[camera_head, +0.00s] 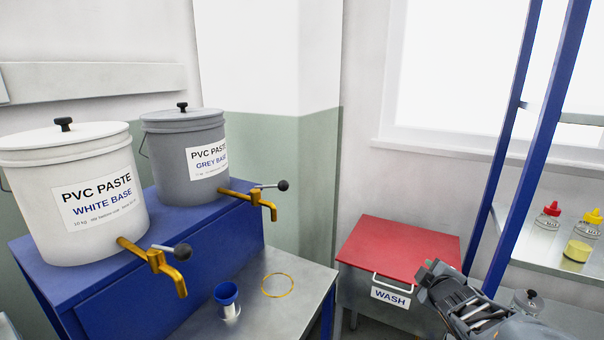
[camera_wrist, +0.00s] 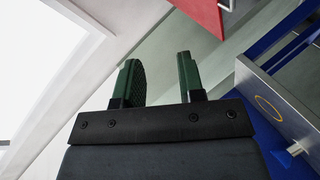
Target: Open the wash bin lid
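The wash bin (camera_head: 352,294) is a grey box low on the floor, with a white WASH label on its front. Its red lid (camera_head: 400,242) lies flat and closed on top, with a pale bar handle (camera_head: 390,287) at the front edge. My gripper (camera_head: 430,272) is beside the bin's front right corner in the head view, overlapping part of it. In the wrist view my gripper (camera_wrist: 158,68) is open, with nothing between its two green fingers. The red lid (camera_wrist: 203,14) shows at the top edge there, beyond the fingertips and apart from them.
A blue stand (camera_head: 88,280) with white and grey PVC paste buckets is at left. Blue gantry posts (camera_head: 517,150) and a bottle shelf (camera_head: 530,245) stand at right.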

